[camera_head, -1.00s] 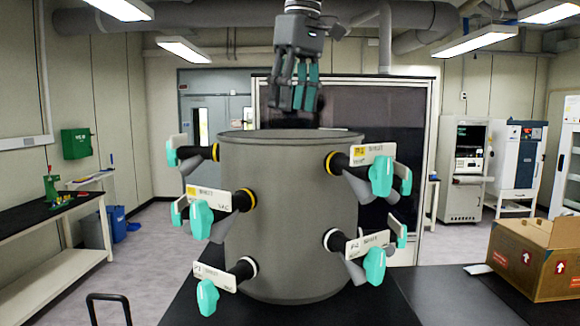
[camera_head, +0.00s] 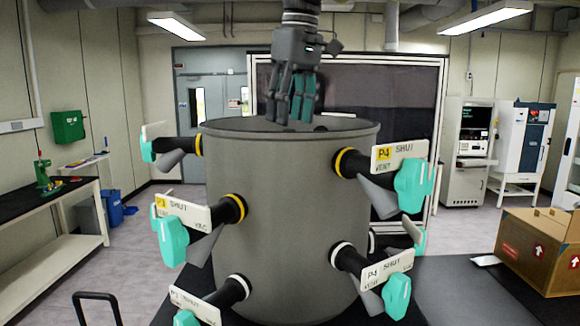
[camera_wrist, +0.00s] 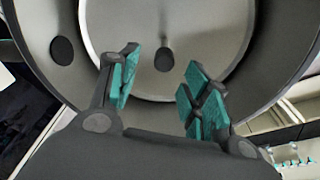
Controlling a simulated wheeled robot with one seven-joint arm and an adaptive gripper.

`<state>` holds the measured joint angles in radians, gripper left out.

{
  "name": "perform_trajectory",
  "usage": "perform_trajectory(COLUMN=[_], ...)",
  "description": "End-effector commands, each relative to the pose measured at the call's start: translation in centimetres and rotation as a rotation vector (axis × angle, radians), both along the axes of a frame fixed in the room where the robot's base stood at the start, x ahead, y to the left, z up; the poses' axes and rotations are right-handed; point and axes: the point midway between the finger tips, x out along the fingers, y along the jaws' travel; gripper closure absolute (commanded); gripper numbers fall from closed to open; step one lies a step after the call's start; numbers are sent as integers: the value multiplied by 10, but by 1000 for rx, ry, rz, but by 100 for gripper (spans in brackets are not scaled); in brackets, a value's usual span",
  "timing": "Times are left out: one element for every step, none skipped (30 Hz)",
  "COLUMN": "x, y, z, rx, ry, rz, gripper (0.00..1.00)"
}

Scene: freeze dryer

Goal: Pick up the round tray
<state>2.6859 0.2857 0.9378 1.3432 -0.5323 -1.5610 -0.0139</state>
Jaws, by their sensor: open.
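A large grey drum (camera_head: 290,220) with valves on its sides stands in the middle of the head view. In the wrist view, a pale round disc (camera_wrist: 205,45), which looks like the round tray, lies inside the ring of the drum top (camera_wrist: 40,25). A dark round spot (camera_wrist: 163,60) on it shows between my fingers; I cannot tell if it is a knob or a hole. My gripper (camera_head: 290,118) points down over the drum top, its teal-padded fingers apart and empty. It also shows in the wrist view (camera_wrist: 161,66). The head view hides the disc.
Teal-handled valves with white tags, such as one at the upper right (camera_head: 412,185), stick out around the drum. A cardboard box (camera_head: 540,250) sits at the right on the dark surface (camera_head: 450,295). A side bench (camera_head: 50,235) stands at the left.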

Motion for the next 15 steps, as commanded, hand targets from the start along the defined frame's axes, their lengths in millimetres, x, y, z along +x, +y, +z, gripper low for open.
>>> perform_trajectory(x=[0, 0, 0, 0, 0, 0, 0, 0, 0, 1, 1, 2, 2, 3, 3], y=[0, 0, 0, 0, 0, -1, -1, -1, 0, 0, 0, 0, 0, 1, 1], z=[0, -1, -4, -6, -9, -12, -16, -19, -24, -27, -31, -37, -40, -43, -46], rx=[0, 0, 0, 0, 0, 1, 0, 0, 0, 0, 0, 0, 0, 0, 0], ry=[0, 0, 1, 3, 3, 2, 3, 3, 3, 2, 3, 4, 3, 1, 1], rz=[1, 1, 1, 1, 1, 1, 2, 2, 2, 2, 2, 1, 0, 0, 0], gripper=[52, 52, 52, 52, 52, 52, 52, 52, 52, 52, 52, 52, 52, 52, 52])
